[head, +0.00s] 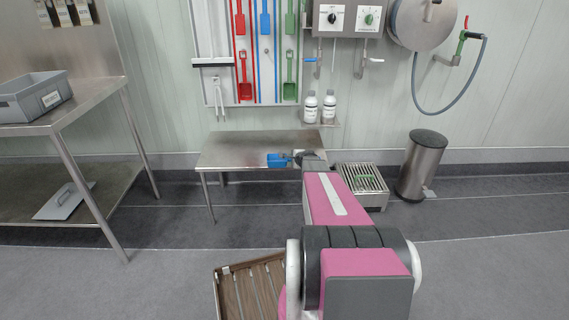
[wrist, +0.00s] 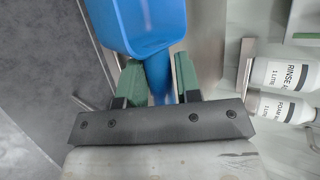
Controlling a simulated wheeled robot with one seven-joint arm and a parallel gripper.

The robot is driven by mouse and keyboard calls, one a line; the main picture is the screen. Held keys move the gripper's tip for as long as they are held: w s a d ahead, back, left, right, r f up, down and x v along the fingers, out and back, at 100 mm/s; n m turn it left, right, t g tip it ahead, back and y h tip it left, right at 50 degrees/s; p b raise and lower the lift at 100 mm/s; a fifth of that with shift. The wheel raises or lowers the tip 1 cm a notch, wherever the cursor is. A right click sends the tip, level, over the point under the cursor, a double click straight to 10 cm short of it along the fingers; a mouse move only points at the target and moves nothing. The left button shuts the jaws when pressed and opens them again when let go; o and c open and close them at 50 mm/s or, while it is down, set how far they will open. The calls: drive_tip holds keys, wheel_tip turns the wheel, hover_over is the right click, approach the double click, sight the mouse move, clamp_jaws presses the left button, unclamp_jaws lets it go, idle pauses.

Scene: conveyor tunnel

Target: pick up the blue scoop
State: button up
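The blue scoop (head: 277,160) is at the front of the small steel table (head: 228,154), its bowl pointing left in the head view. In the wrist view the scoop's bowl (wrist: 148,22) fills the top middle and its handle runs down between the two green fingers of my gripper (wrist: 172,78). The fingers stand close on either side of the handle. Whether both press on it is not clear. In the head view my gripper (head: 303,157) is at the handle end, and my arm hides part of it. Whether the scoop is lifted off the table cannot be told.
Two white bottles (head: 311,107) stand on a wall shelf behind the table. A grated drain stand (head: 376,196) and a pedal bin (head: 425,160) are to the right. A steel bench (head: 98,95) with a grey crate (head: 50,99) is at the left. A brown slatted tray (head: 232,292) lies in front.

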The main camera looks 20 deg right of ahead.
drive_tip(key=shift+f, duration=0.1)
clamp_jaws()
drive_tip(key=shift+r, duration=0.45)
drive_tip(key=s+a+r, duration=0.8)
drive_tip(key=r, duration=0.2)
drive_tip(key=shift+s, duration=0.2)
drive_tip(key=shift+c, duration=0.6)
unclamp_jaws()
drive_tip(key=shift+a+r, duration=0.1)
drive_tip(key=shift+w+r, duration=0.1)
clamp_jaws()
